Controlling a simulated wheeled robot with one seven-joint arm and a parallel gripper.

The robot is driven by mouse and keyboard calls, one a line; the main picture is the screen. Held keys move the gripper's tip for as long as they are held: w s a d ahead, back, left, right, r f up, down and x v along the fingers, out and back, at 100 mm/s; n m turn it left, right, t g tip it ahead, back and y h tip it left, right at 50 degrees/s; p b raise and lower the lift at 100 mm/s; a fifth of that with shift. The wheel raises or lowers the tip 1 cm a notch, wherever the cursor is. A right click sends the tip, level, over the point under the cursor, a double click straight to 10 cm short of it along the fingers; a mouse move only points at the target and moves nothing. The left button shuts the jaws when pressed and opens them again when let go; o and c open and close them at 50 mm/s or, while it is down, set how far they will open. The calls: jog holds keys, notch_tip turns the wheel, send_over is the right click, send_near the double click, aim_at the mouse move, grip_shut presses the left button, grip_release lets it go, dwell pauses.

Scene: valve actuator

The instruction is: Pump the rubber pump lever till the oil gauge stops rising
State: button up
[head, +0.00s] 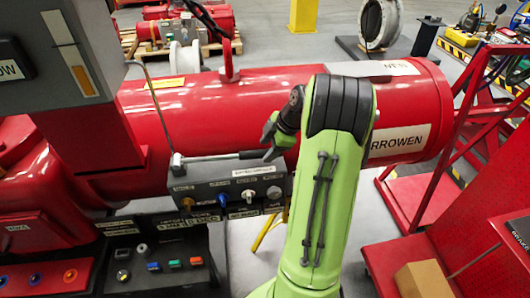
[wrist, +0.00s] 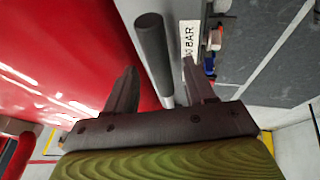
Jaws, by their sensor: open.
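The pump lever (head: 212,157) lies nearly level along the top of a grey control box (head: 235,188), in front of the red cylinder. Its dark rubber grip points right, towards my gripper (head: 270,141). In the wrist view the dark grip (wrist: 153,50) shows in line with the gap between the two fingers of my gripper (wrist: 159,65). The gripper is open, with a finger on each side of the grip in the picture. I cannot tell how far the grip reaches between them. I cannot make out the oil gauge in either view.
The red cylinder (head: 215,100) runs close behind the lever. A bent thin rod (head: 152,100) stands left of it. Knobs and fittings (head: 247,197) line the box front. A button panel (head: 160,265) is at lower left, and a red cart with a cardboard box (head: 423,280) at right.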

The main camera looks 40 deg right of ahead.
jog(key=shift+x, duration=1.2)
jog(key=shift+r, duration=0.1)
jog(key=shift+c, duration=1.2)
grip_shut()
